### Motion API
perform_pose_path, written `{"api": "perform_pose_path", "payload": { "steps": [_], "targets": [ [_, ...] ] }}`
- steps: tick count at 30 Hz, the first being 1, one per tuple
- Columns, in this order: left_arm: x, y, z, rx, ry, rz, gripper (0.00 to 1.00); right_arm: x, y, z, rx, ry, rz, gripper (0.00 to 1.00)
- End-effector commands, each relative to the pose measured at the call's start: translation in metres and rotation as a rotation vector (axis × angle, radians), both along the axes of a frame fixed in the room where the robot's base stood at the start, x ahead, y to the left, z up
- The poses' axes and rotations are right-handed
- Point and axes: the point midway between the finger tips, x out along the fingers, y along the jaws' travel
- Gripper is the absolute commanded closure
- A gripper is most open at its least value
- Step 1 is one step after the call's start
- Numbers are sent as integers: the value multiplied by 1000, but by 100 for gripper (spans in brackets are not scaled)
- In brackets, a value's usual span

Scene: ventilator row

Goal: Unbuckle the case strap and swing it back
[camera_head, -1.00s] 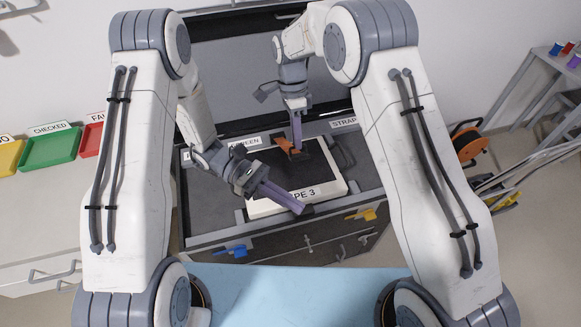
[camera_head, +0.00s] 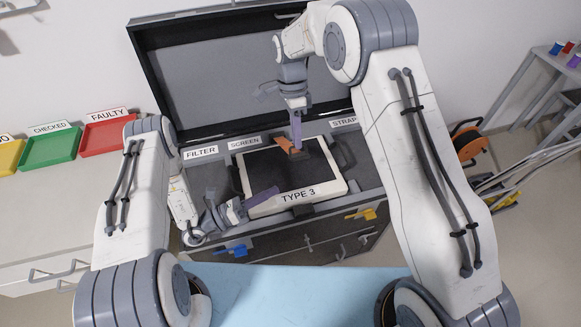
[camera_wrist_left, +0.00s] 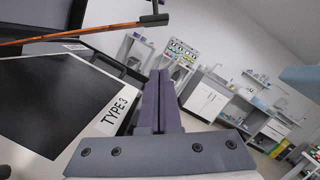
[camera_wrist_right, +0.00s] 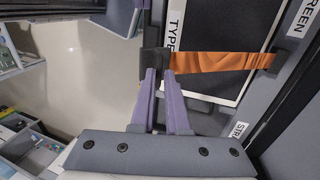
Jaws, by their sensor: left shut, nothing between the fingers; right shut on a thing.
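The orange strap (camera_head: 286,143) stands raised above the dark screen of the TYPE 3 unit (camera_head: 299,196), with its far end at the unit's back. Its dark end tab (camera_wrist_right: 154,61) is between the fingertips of my right gripper (camera_head: 297,148), which is shut on it. A dark buckle block (camera_head: 303,210) sits at the unit's front edge. My left gripper (camera_head: 276,189) is shut and empty, near the unit's front left corner.
The open grey case (camera_head: 205,177) holds the unit, and its lid (camera_head: 235,70) stands up behind. FILTER, SCREEN and STRAP labels mark the case. Blue (camera_head: 237,250) and yellow (camera_head: 361,214) latches are on the front. Green (camera_head: 50,147) and red (camera_head: 107,133) trays lie left.

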Motion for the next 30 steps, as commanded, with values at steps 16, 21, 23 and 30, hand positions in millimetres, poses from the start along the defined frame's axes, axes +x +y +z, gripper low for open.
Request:
{"api": "perform_pose_path", "payload": {
  "steps": [16,21,23,30],
  "targets": [
    [47,-60,37,0,-5,-2,100,9,2,-4,11,-34,-2,100],
    [52,-58,45,1,-1,-3,100,9,2,-4,11,-34,-2,100],
    [53,-57,46,1,-1,-3,100,9,2,-4,11,-34,-1,100],
    [53,-57,47,1,0,-3,100,10,2,-4,11,-34,-1,100]
  ]
}}
